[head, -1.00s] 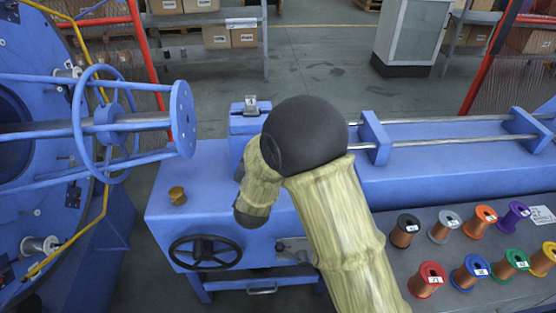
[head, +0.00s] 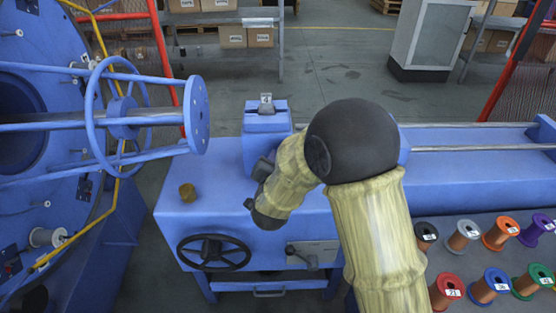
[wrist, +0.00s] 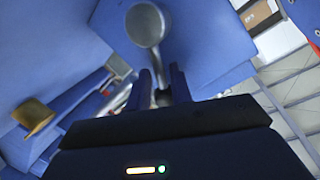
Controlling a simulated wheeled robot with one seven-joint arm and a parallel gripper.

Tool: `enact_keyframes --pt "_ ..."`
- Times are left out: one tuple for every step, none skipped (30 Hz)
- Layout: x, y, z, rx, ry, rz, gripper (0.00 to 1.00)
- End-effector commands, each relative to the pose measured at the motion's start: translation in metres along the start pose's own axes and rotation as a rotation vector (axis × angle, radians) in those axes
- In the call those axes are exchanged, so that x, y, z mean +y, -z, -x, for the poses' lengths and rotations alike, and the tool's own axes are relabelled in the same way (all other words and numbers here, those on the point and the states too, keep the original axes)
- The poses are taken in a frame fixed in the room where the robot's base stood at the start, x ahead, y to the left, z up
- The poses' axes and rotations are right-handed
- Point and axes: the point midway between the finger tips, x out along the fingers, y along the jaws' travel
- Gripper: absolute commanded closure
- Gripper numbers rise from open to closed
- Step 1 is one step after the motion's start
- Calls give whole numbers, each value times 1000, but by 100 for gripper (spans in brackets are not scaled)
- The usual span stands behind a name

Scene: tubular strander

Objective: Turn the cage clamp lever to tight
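A grey lever (wrist: 157,62) with a round grey end (wrist: 148,25) stands against a blue face in the wrist view. I take it to be the cage clamp lever. My gripper (wrist: 163,75) has its two dark fingers apart, one on each side of the lever's narrow shaft. Gaps seem to show beside the shaft; contact is unclear. In the head view, my gripper (head: 262,168) is at the front of the blue block (head: 266,120) topped by a numbered tag. My forearm and wrist hide the lever there.
A black handwheel (head: 213,252) and a grey plate with a small handle (head: 312,253) are on the bed's front. The round blue cage end (head: 196,115) is at left. Several wire spools (head: 446,292) stand at right.

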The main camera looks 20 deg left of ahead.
Motion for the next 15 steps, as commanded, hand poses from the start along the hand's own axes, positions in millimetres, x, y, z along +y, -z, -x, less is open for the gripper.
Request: enact_keyframes --pt "0 0 0 1 0 0 68" --pt "0 0 0 1 0 1 68" --pt "0 0 0 1 0 1 68" --pt "0 0 0 1 0 1 68" --pt "0 0 0 1 0 1 68" --pt "0 0 0 2 0 1 68" --pt "0 0 0 2 0 1 68" --pt "0 1 0 2 0 1 68" --pt "0 1 0 2 0 1 68" --pt "0 1 0 2 0 1 68" --pt "0 1 1 2 1 1 68" --pt "0 1 3 2 1 1 68" --pt "0 1 5 3 1 1 68" --pt "-1 1 7 3 2 1 68" --pt "-1 1 11 3 2 1 68"
